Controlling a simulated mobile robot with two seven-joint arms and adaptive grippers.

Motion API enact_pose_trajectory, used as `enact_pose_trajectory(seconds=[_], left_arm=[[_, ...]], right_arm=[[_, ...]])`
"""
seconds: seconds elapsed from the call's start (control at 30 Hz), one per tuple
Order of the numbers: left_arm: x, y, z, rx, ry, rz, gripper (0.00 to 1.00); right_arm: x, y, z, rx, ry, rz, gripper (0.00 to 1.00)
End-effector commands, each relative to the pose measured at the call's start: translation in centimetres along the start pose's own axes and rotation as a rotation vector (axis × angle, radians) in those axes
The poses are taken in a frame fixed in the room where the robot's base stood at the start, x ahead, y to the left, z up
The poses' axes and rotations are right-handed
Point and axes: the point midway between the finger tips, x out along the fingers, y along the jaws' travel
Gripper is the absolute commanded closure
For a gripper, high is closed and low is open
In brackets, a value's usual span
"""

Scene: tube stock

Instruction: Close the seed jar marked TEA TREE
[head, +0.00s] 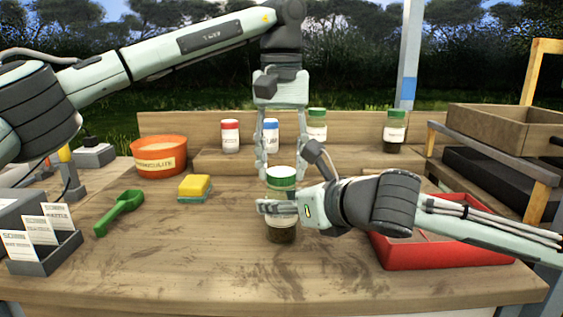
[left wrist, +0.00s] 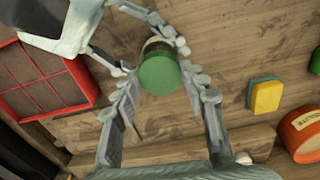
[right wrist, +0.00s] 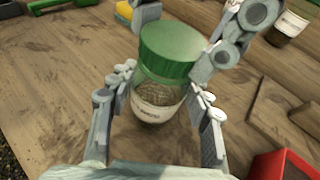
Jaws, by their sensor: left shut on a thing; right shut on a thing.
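A glass jar (head: 281,234) with dark contents stands upright at the middle of the bench. Its green lid (head: 281,171) sits on top; I cannot tell how tightly. My left gripper (head: 277,168) reaches down from above and is shut on the lid, which also shows between its fingers in the left wrist view (left wrist: 159,74). My right gripper (head: 274,208) comes from the right and is shut on the jar's body, which shows brown contents and a pale label in the right wrist view (right wrist: 158,100). The label's writing is too small to read.
A red-lidded jar (head: 230,136), a blue-lidded jar (head: 270,135) and two green-lidded jars (head: 317,125) (head: 395,132) stand behind. A red tray (head: 440,262) lies right. A sponge (head: 195,187), green scoop (head: 120,212) and orange tub (head: 160,157) are left.

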Motion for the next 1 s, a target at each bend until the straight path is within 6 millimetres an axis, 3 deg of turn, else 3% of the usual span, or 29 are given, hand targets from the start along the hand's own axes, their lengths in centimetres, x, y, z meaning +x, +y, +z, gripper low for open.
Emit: enact_pose_trajectory(seconds=[0.2, 0.33, 0.7, 0.73, 0.87, 1.0], left_arm=[[0.00, 0.02, 0.01, 0.508, 0.000, 0.003, 0.66], [-0.04, 0.01, -0.02, 0.675, 0.001, 0.003, 0.66], [-0.07, 0.01, -0.02, 0.729, 0.002, 0.003, 0.66], [-0.06, 0.01, -0.02, 0.728, 0.002, 0.003, 0.54], [-0.04, 0.01, -0.02, 0.728, 0.001, 0.003, 0.38], [-0.02, 0.00, -0.01, 0.727, 0.001, 0.003, 0.37]], right_arm=[[0.00, 0.00, -0.02, 0.000, 0.001, 0.000, 1.00], [0.00, 0.00, -0.03, 0.000, 0.001, 0.000, 1.00], [0.01, 0.00, -0.06, 0.000, 0.001, 0.000, 1.00], [0.01, 0.00, -0.06, 0.000, 0.001, 0.000, 1.00], [0.01, 0.00, -0.06, 0.000, 0.001, 0.000, 1.00], [0.01, 0.00, -0.05, 0.000, 0.001, 0.000, 1.00]])
